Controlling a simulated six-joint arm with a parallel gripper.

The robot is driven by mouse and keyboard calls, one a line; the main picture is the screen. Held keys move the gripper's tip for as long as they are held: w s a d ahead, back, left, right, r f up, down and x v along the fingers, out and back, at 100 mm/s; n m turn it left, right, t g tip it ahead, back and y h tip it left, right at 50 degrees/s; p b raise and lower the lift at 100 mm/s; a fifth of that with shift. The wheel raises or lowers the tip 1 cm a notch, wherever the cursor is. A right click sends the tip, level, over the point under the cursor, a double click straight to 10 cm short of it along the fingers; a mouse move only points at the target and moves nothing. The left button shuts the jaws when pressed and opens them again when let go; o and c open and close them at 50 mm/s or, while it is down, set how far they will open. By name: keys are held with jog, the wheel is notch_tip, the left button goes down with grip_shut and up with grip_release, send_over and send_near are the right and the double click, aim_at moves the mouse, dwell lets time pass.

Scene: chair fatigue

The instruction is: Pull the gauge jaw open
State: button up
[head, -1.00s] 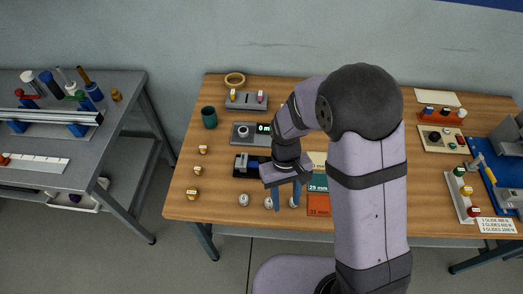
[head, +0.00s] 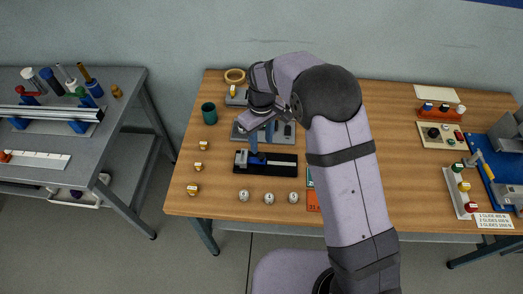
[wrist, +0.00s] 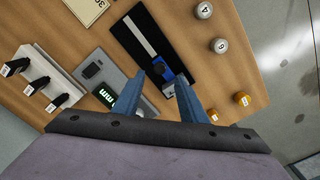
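The gauge (head: 285,171) is a black base with a silver rail, lying on the wooden table. Its blue jaw (head: 258,160) sits toward the left end of the rail. My gripper (head: 261,143) is above the gauge's left part, just behind the jaw. I cannot tell whether a finger touches the jaw.
A grey unit with a green display (wrist: 107,94) stands behind the gauge. Several round white numbered pieces (head: 269,197) lie in front, and yellow pieces (head: 200,169) to the left. A green cup (head: 209,114) stands at back left. Coloured cards (head: 313,201) lie at the right.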

aim_at(261, 155)
jog(key=shift+f+p, duration=1)
jog(key=shift+f, duration=2.1)
jog(key=shift+c, duration=0.3)
